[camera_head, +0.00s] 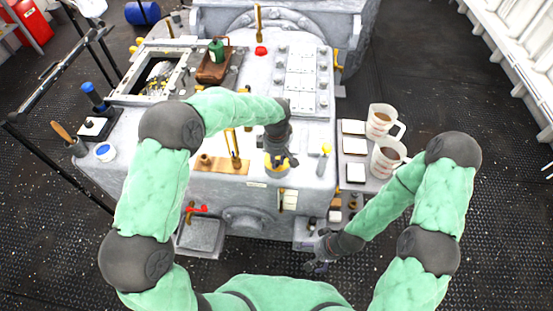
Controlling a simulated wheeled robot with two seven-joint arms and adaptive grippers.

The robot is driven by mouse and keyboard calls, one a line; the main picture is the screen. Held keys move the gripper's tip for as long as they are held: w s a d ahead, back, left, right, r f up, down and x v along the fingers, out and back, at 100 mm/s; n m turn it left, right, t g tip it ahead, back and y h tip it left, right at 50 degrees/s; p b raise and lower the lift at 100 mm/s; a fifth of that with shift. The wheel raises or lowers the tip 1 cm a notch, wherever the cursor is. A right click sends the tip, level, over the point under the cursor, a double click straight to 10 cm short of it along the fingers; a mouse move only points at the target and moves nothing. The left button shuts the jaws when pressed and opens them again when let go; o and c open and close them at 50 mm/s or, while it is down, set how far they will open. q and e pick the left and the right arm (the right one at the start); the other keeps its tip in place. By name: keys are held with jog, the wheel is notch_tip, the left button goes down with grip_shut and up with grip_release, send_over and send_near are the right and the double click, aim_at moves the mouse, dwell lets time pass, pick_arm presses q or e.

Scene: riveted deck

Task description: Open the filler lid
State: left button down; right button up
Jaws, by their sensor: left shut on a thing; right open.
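The filler (277,171), a yellow-ringed fitting, stands on the front part of the grey machine's top (240,185), near the middle of the view. My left gripper (279,156) reaches down over it and is shut on its lid. The fingers and wrist hide most of the lid, so I cannot tell how far it is lifted or tilted. My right gripper (316,266) is open and empty, low beside the machine's front right corner, and partly dark against the floor.
A green bottle (216,50) sits in a brown tray behind my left arm.

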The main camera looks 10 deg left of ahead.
aim_at(277, 160)
pick_arm(q)
jog(key=shift+w+r+g+p, duration=0.35)
jog(key=shift+r+g+p, duration=0.35)
jog(key=shift+p, duration=0.8)
jog(key=shift+w+r+g+p, duration=0.4)
jog(key=shift+g+p, duration=0.4)
jog(key=shift+p, duration=0.7)
jog(key=shift+w+r+g+p, duration=0.45)
jog(key=shift+g+p, duration=0.25)
jog(key=shift+p, duration=0.1)
jog(key=shift+w+r+p, duration=0.55)
jog(key=shift+w+r, duration=0.15)
jog(key=shift+w, duration=0.15)
jog(key=c, duration=1.3)
grip_release()
jog(key=shift+c, duration=0.2)
jog(key=shift+o, duration=1.3)
jog(key=shift+w+f, duration=0.1)
jog(key=shift+w, duration=0.05)
jog(key=shift+f, duration=0.1)
